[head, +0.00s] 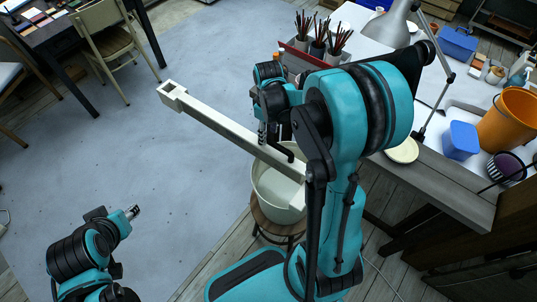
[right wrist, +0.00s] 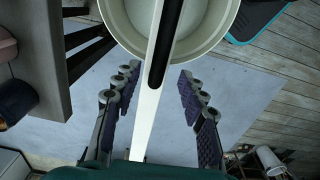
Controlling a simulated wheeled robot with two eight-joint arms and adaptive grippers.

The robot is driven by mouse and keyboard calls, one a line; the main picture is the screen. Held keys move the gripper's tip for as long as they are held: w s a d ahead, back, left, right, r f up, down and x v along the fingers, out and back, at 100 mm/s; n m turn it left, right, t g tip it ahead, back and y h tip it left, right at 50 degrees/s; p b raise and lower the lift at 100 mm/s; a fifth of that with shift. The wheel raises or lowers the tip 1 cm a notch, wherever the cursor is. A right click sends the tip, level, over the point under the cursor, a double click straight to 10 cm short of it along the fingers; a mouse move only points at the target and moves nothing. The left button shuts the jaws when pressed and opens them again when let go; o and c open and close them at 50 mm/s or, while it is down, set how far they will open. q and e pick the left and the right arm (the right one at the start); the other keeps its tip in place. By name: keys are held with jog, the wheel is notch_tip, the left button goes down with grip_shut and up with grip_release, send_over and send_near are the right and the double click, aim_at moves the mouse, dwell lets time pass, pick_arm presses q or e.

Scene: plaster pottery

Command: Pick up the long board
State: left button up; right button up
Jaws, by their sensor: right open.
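The long board (head: 222,127) is a pale, narrow beam that slants across the head view, with a square, hollow-looking end at the upper left. Its lower right part passes over a white bucket (head: 272,190). My right gripper (head: 277,138) is at the board, partly hidden by its own arm. In the right wrist view the open fingers (right wrist: 155,100) stand on either side of the board (right wrist: 147,112), with gaps showing on both sides. My left gripper (head: 131,212) is at the lower left, away from the board; its jaw opening is too small to tell.
The bucket stands on a round wooden stool (head: 262,222). A worktable (head: 450,190) on the right holds a lamp (head: 390,27), an orange bucket (head: 507,120) and a blue container (head: 461,140). A chair (head: 108,42) is at the upper left. The grey floor between is open.

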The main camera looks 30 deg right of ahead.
aim_at(269, 140)
notch_tip(269, 140, down, 6)
jog(key=shift+d+r+b, duration=0.1)
jog(key=shift+r+b, duration=0.1)
jog(key=shift+b, duration=0.95)
jog(key=shift+r, duration=0.1)
jog(key=shift+c, duration=0.7)
grip_shut()
